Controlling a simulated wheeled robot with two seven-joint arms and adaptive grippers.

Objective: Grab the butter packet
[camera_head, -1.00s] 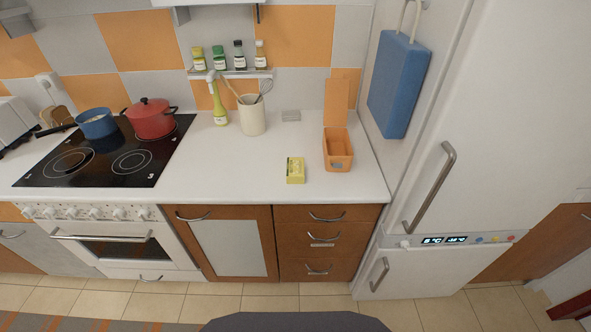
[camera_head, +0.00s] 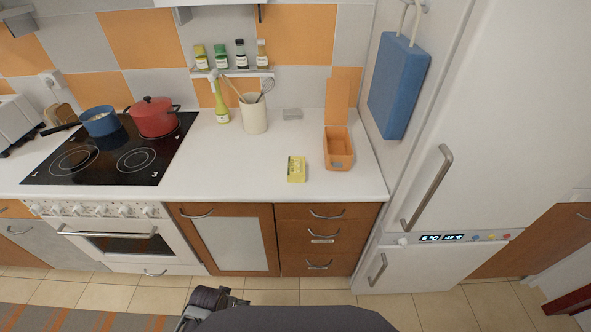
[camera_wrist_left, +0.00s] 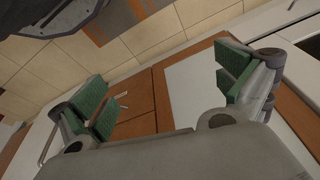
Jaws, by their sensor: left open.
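The butter packet (camera_head: 297,169) is a small yellow block lying on the white countertop (camera_head: 240,181), near its front edge and left of the orange box. In the left wrist view my left gripper (camera_wrist_left: 165,95) is open and empty, with green pads wide apart. Brown drawers and a white cabinet panel show beyond it, and the packet is not in that view. In the head view only a dark part of my left arm shows at the bottom edge, well below the counter. My right gripper is not in view.
An open orange box (camera_head: 338,150) stands right of the packet. A cream utensil pot (camera_head: 254,115) and a yellow bottle (camera_head: 221,106) stand behind. A red pot (camera_head: 153,118) and blue saucepan (camera_head: 100,122) sit on the black stove. The fridge (camera_head: 480,130) bounds the right. Counter left of the packet is clear.

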